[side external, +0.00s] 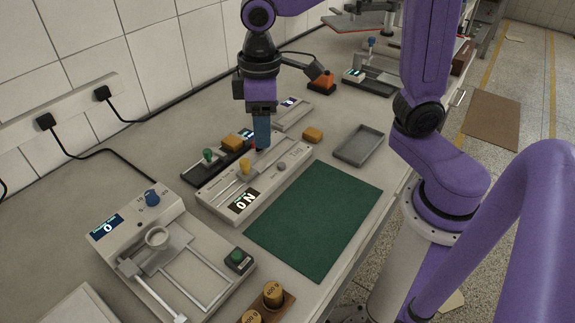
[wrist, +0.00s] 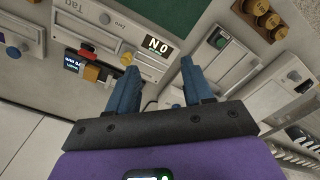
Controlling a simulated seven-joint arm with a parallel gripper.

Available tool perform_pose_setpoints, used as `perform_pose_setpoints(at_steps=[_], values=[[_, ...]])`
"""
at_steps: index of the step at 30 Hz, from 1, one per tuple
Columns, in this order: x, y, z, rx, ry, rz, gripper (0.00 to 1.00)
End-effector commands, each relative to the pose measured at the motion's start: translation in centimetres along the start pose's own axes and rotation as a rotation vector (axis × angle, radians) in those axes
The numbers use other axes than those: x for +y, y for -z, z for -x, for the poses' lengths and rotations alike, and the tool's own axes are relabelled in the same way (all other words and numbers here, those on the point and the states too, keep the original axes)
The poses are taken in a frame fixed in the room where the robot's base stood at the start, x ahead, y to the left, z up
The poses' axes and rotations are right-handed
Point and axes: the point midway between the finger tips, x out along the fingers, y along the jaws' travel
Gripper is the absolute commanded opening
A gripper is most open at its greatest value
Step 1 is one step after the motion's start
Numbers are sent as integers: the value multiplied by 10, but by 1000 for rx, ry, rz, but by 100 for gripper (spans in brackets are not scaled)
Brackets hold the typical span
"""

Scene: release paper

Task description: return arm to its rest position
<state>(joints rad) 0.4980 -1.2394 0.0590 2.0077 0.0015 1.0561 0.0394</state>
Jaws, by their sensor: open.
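My gripper (side external: 262,147) points down over the workbench, above the back part of a long pale device (side external: 225,203) with a small lit display and a yellow knob (side external: 244,165). In the side view its fingers overlap that device, and I cannot tell the exact gap between them. In the wrist view my gripper (wrist: 160,66) has its two blue fingers well apart, with nothing held between them. The pale device also shows in the wrist view (wrist: 115,30), just beyond the fingertips.
A green mat (side external: 315,220) lies bare to the right. A grey tray (side external: 358,146) is behind it. A larger white instrument (side external: 120,240) stands at the front left. An orange-topped item (side external: 322,82) and a yellow block (side external: 313,134) are nearby. A tiled wall (side external: 60,40) bounds the left.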

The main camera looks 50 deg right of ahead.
Motion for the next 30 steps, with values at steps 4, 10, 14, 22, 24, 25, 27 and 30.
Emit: perform_pose_setpoints(at_steps=[4,10,14,22,24,25,27,30], values=[[-19,-48,-4,4,2,105,51],[-37,-113,-14,8,5,240,51],[-43,-149,-22,9,7,316,51],[-47,-185,-31,11,9,394,51],[-48,-187,-32,11,9,398,51],[-48,-187,-32,11,9,398,51],[-48,-186,-32,11,9,398,51],[-48,-186,-32,11,9,397,51]])
